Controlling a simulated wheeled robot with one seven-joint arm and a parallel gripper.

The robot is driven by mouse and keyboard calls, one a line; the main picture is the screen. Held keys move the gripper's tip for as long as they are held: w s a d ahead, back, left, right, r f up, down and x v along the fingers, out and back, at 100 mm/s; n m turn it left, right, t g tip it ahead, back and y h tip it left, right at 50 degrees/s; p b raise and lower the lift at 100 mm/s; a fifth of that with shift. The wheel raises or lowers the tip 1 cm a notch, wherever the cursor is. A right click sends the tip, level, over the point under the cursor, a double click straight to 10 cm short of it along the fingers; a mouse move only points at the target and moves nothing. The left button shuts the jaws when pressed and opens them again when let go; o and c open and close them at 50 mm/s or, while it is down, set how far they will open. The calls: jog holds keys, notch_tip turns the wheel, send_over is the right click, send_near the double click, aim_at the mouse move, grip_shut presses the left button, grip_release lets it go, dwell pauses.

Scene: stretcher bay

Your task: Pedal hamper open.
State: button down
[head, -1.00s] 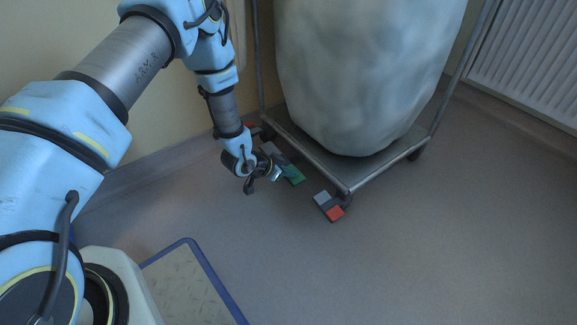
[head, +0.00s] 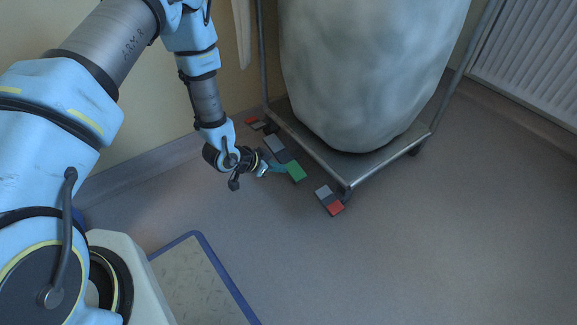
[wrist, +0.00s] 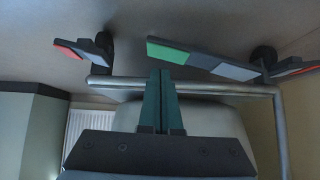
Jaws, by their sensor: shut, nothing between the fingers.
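The hamper is a large pale bag (head: 365,70) on a grey wheeled metal frame (head: 385,158). Pedals lie low along its near-left side: one with a green end (head: 297,172) and a grey part (head: 275,144), one with a red end (head: 336,208), and a red one (head: 251,120) farther back. My gripper (head: 277,169) is shut and empty, low by the floor, with its tips close to the green-ended pedal; I cannot tell whether they touch. In the wrist view the shut fingers (wrist: 161,100) stand just below the green pad (wrist: 168,53) in the picture.
A blue-edged panel (head: 222,270) lies at the bottom centre. A radiator (head: 535,50) is on the wall at the upper right. The wall runs close behind my arm. The floor (head: 460,240) at the right is clear.

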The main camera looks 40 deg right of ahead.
jog(key=shift+p+v, duration=0.35)
jog(key=shift+v, duration=1.15)
jog(key=shift+w, duration=0.1)
